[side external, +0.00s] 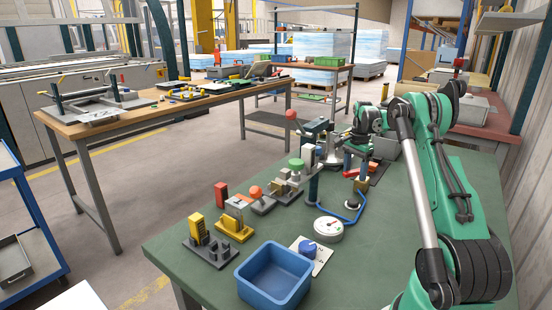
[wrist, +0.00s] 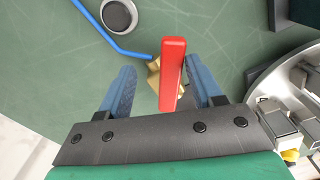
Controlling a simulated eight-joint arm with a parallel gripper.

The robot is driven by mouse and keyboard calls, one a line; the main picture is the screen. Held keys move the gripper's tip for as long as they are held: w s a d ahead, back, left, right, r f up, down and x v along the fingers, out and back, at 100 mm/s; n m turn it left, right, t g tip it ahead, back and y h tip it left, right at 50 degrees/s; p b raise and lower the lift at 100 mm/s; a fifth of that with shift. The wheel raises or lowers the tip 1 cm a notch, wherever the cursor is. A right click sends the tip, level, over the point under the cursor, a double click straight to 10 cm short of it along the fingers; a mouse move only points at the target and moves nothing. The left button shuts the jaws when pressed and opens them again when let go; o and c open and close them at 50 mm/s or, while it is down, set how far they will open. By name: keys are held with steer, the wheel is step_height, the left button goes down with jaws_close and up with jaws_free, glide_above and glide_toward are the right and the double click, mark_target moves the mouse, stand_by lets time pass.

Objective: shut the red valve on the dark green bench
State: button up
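The red valve lever (wrist: 172,75) sits on a brass body (wrist: 153,76) joined to a blue pipe (wrist: 113,38). My gripper (wrist: 161,65) is open, with one blue finger on each side of the lever. The lever is closer to the right finger; a wide gap shows on the left. I cannot tell whether it touches the right finger. In the side external view, my gripper (side external: 360,172) is low over the dark green bench (side external: 395,245), at the brass body (side external: 362,186). My arm partly hides the valve there.
A round gauge (side external: 329,229) lies near the pipe. A blue bin (side external: 274,275), a blue knob on a plate (side external: 308,248) and a row of several fixtures (side external: 236,213) stand left of it. A round metal machine part (wrist: 285,100) is close on the right in the wrist view.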

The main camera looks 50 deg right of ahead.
steer(key=shift+s+a+n, duration=0.1)
steer(key=shift+s+n, duration=0.25)
steer(key=shift+n, duration=0.45)
steer(key=shift+s+r+n, duration=0.2)
steer(key=shift+r+n, duration=0.05)
steer(key=shift+n, duration=0.35)
step_height(320, 180, up, 6)
steer(key=w+a+r+n, duration=0.1)
steer(key=a+r+n, duration=0.1)
steer(key=a+n, duration=0.2)
steer(key=w+a+r+n+t, duration=0.1)
steer(key=a+n, duration=0.3)
steer(key=a, duration=0.7)
steer(key=w+a+r+n+t+h, duration=0.1)
steer(key=w+a+r+n, duration=0.1)
steer(key=a, duration=0.6)
steer(key=shift+w+a+r+n, duration=0.3)
steer(key=shift+r+n, duration=0.6)
steer(key=shift+n, duration=0.3)
steer(key=shift+d, duration=0.1)
